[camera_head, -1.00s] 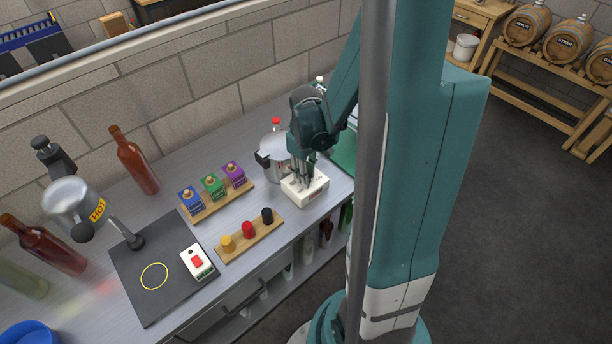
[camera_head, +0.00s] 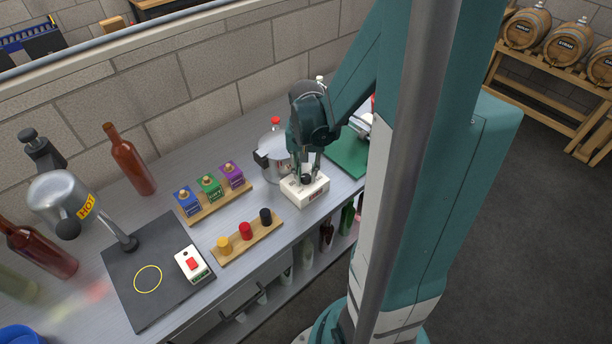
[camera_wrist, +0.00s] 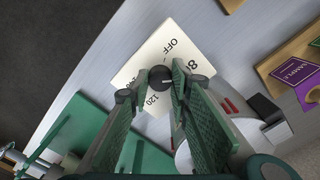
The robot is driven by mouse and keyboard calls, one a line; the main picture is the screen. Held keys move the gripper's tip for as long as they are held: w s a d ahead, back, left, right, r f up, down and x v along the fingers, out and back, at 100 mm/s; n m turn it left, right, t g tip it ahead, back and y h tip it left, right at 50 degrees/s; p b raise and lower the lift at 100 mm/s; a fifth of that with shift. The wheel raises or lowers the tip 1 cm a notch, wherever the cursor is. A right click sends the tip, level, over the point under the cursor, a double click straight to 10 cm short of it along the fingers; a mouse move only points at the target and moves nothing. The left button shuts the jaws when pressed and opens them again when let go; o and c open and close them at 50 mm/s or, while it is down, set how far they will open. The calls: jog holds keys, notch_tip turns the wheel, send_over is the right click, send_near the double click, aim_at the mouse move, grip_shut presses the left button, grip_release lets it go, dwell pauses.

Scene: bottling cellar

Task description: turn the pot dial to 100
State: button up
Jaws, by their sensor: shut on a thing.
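The pot dial is a dark round knob (camera_wrist: 160,74) on a white box (camera_head: 313,190) at the counter's front edge. In the wrist view the box's top face (camera_wrist: 150,52) shows OFF, 80 and 120 printed around the knob. My gripper (camera_head: 305,176) points down over the box, its two green fingers on either side of the knob. In the wrist view the fingertips (camera_wrist: 156,84) are shut on the knob. A small pale line shows on the knob, but its exact reading is unclear. The silver pot (camera_head: 273,166) stands just behind the box.
A wooden strip with yellow, red and black knobs (camera_head: 246,232) lies left of the box. Behind it stand blue, green and purple boxes (camera_head: 209,187) on a wooden rack. A green mat (camera_head: 346,158) lies to the right.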

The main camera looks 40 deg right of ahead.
aim_at(305, 177)
jog(key=m+b, duration=0.1)
jog(key=m, duration=0.4)
jog(key=shift+m, duration=0.3)
jog(key=shift+m+b, duration=0.45)
jog(key=shift+m, duration=1.85)
jog(key=o, duration=0.9)
jog(key=shift+r, duration=0.1)
jog(key=shift+r, duration=5.95)
jog(key=shift+a, duration=0.1)
